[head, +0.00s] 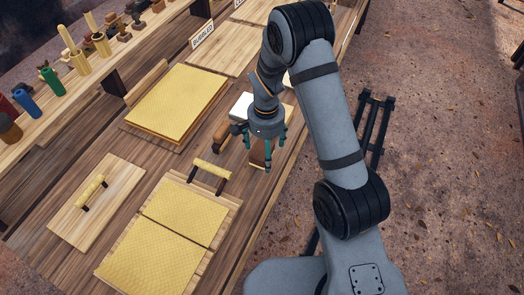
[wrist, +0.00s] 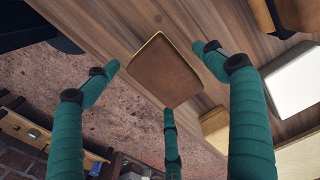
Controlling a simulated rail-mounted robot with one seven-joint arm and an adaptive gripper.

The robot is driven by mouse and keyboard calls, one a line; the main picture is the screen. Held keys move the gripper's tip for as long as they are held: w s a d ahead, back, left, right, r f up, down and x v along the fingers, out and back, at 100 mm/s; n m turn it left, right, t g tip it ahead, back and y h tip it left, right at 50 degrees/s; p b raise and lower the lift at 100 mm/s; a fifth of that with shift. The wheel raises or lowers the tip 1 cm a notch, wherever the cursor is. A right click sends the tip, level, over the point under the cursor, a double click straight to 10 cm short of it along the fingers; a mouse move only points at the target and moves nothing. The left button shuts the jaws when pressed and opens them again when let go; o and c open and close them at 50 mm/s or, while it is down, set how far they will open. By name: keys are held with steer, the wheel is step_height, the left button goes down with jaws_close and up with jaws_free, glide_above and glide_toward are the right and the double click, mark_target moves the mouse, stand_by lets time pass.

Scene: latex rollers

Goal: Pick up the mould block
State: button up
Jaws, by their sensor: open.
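A brown block with a pale edge, which I take to be the mould block (wrist: 165,72), sits on the wooden table between my fingertips in the wrist view. In the head view the block (head: 257,156) is partly hidden behind my fingers near the table's right edge. My gripper (head: 266,154) has three teal fingers pointing down over the block. It is open and empty. In the wrist view the fingers (wrist: 160,76) are spread around the block, with gaps between them and it. I cannot tell their exact height above the table.
A white block (head: 241,106) lies just beyond my gripper, with a brown wooden piece (head: 222,131) to its left. Yellow textured sheets (head: 180,100) lie on boards. Another roller (head: 90,190) lies on a board at left.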

steer(key=shift+f, duration=0.15)
steer(key=shift+c, duration=1.1)
steer(key=c, duration=1.1)
steer(key=shift+r, duration=0.55)
steer(key=r, duration=0.1)
steer(key=r+b, duration=0.1)
steer(key=d+r, duration=0.1)
steer(key=shift+w+r+b, duration=0.3)
steer(key=w+d+r+b, duration=0.1)
steer(key=w+d+r, duration=0.4)
steer(key=d, duration=0.4)
steer(key=shift+r, duration=0.7)
